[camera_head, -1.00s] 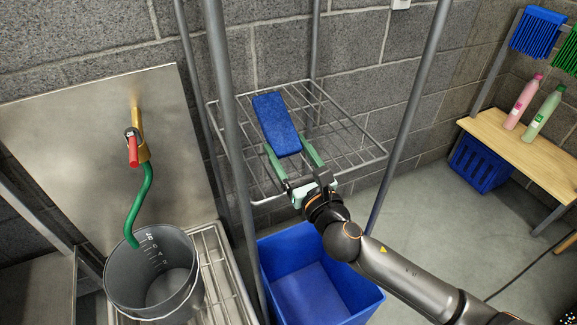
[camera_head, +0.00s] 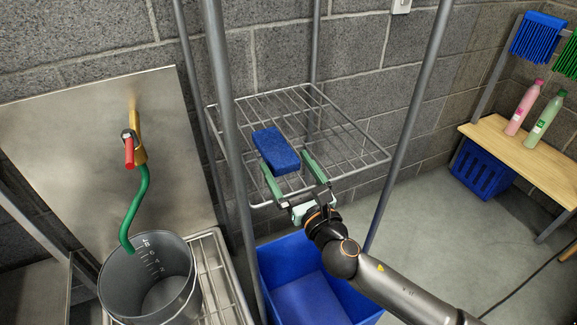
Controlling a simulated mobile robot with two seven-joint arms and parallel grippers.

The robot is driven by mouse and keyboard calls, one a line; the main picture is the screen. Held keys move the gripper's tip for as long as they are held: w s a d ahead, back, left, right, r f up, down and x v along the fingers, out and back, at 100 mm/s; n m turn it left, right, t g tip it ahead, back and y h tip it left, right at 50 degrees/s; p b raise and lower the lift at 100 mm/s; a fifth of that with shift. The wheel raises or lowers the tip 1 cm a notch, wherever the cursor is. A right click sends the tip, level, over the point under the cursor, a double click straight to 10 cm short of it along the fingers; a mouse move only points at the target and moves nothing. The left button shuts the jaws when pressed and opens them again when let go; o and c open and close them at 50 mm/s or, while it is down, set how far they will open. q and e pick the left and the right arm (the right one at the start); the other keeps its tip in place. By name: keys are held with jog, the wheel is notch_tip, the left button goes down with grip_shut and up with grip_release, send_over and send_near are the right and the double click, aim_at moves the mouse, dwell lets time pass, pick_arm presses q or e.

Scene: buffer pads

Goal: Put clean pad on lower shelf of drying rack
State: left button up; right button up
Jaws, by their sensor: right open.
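The blue pad (camera_head: 275,150) lies on the wire shelf of the drying rack (camera_head: 345,150), toward its left front part. My right gripper (camera_head: 291,172) is at the shelf's front edge with its two green fingers spread apart. The fingers reach toward the near end of the pad, one on each side of it. I cannot tell whether either finger touches the pad. My left gripper is out of view.
A blue bin (camera_head: 312,285) stands below the shelf. Rack posts (camera_head: 408,125) rise on both sides of my arm. A grey bucket (camera_head: 150,285) sits under a green hose (camera_head: 137,205) at left. A wooden bench (camera_head: 525,160) with two bottles is at right.

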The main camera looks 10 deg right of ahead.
jog(key=shift+r, duration=0.15)
jog(key=v, duration=1.2)
jog(key=s+f+m+g, duration=0.5)
jog(key=f+m, duration=0.7)
jog(key=m, duration=0.5)
jog(key=s+f+m+g, duration=0.4)
jog(key=f+m, duration=0.8)
jog(key=m, duration=0.6)
jog(key=shift+s+f+m+g, duration=0.3)
jog(key=shift+s+f+g, duration=0.1)
jog(key=shift+s, duration=0.85)
jog(key=shift+r, duration=0.1)
